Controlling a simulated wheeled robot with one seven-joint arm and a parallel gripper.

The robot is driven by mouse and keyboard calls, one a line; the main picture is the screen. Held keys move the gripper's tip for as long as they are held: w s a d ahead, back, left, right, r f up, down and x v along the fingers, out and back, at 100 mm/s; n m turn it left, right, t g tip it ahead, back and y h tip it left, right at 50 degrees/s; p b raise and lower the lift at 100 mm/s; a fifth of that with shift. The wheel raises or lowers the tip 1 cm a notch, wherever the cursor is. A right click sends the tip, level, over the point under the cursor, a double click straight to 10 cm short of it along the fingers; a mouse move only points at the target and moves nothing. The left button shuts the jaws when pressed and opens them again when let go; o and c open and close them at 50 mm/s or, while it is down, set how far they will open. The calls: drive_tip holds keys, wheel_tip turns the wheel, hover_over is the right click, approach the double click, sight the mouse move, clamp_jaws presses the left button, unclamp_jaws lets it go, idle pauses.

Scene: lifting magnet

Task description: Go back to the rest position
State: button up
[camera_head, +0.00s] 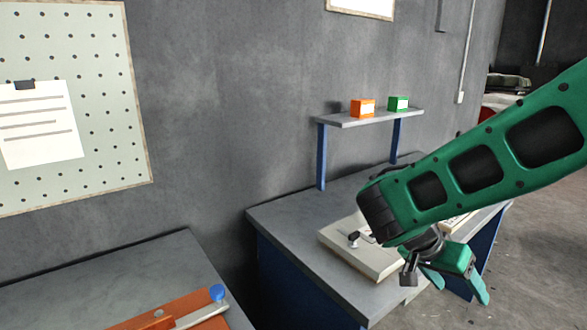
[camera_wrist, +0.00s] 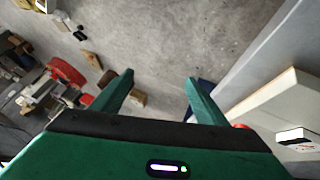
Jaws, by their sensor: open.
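My green gripper (camera_head: 455,279) hangs at the end of my green arm, at the right of the head view, by the front right side of the workbench. In the wrist view my gripper (camera_wrist: 160,84) shows two green fingers spread apart with nothing between them. Concrete floor shows beyond the fingertips. A pale flat box-like unit (camera_head: 352,258) with a small black part on top lies on the workbench (camera_head: 290,230), partly hidden behind my arm. In the wrist view a pale block-like thing (camera_wrist: 270,105) is at the right, apart from the fingers.
A raised shelf (camera_head: 372,118) holds an orange box (camera_head: 362,108) and a green box (camera_head: 398,103). A nearer table (camera_head: 110,280) carries an orange item (camera_head: 165,315) with a blue knob (camera_head: 217,292). In the wrist view, red and brown objects (camera_wrist: 66,72) lie at the left.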

drive_tip(key=s+d+n+y, duration=0.2)
drive_tip(key=s+d+y, duration=0.1)
drive_tip(key=s, duration=0.6)
drive_tip(key=s+d+r+n+y, duration=0.1)
drive_tip(key=s+y, duration=0.4)
drive_tip(key=s, duration=0.5)
drive_tip(key=shift+d+n+g, duration=0.4)
drive_tip(key=shift+d+n, duration=0.1)
drive_tip(key=shift+d, duration=0.7)
drive_tip(key=shift+w+f, duration=0.2)
drive_tip(key=shift+w, duration=0.4)
